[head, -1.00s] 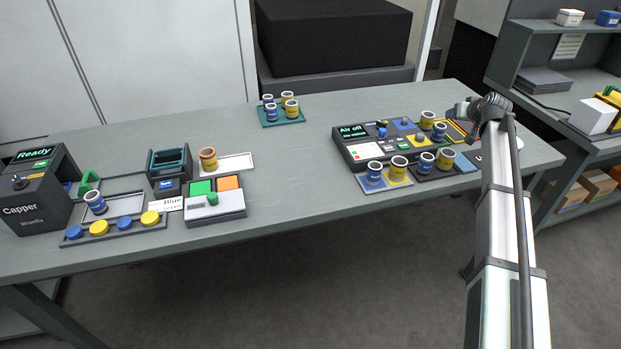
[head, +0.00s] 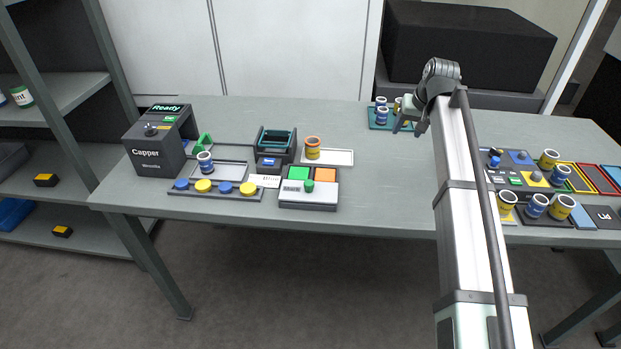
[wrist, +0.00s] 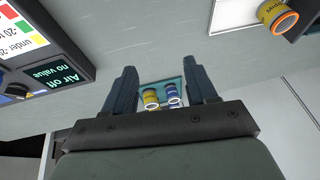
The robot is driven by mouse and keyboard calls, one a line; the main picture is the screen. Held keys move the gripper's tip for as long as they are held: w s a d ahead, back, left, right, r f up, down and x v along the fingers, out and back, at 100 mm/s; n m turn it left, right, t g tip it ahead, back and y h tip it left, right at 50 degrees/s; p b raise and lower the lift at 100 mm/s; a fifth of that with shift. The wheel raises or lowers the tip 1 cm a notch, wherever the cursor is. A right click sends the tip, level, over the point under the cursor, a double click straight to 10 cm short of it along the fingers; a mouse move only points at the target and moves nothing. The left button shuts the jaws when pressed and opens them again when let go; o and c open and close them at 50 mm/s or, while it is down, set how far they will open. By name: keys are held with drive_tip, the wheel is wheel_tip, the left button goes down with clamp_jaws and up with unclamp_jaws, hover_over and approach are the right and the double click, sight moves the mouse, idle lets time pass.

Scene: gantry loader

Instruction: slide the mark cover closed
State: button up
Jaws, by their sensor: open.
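I cannot tell for sure which part is the mark cover. A grey box (head: 308,198) with a green pad (head: 298,173), an orange pad (head: 325,175) and a green knob (head: 309,186) sits at the table's front, left of my arm. Behind it, to the left, is a dark unit with a teal-edged opening (head: 276,138). My gripper (head: 402,126) is at the back of the table, well right of both. In the wrist view my gripper (wrist: 162,75) is open, its fingers apart and empty, with the teal tray of cups seen beyond them.
The teal tray (head: 379,126) holds yellow and blue cups. An orange-rimmed yellow cup (head: 313,148) stands by a white tray (head: 340,157). The Capper (head: 155,147) is at the left, a panel with cups (head: 520,180) at the right.

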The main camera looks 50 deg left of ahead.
drive_tip(key=s+a+r+n+g+h, duration=0.1)
drive_tip(key=s+a, duration=0.3)
drive_tip(key=s, duration=0.4)
drive_tip(key=s+a+r+h, duration=0.1)
drive_tip(key=s+a, duration=0.2)
drive_tip(key=s, duration=0.5)
wheel_tip(320, 180, up, 2)
drive_tip(key=n+h, duration=0.1)
drive_tip(key=h, duration=0.1)
hover_over(309, 182)
drive_tip(key=shift+g, duration=0.4)
wheel_tip(309, 182, down, 14)
drive_tip(key=shift+s+d+r, duration=0.1)
drive_tip(key=shift+r, duration=0.15)
drive_tip(key=shift+c, duration=0.2)
clamp_jaws()
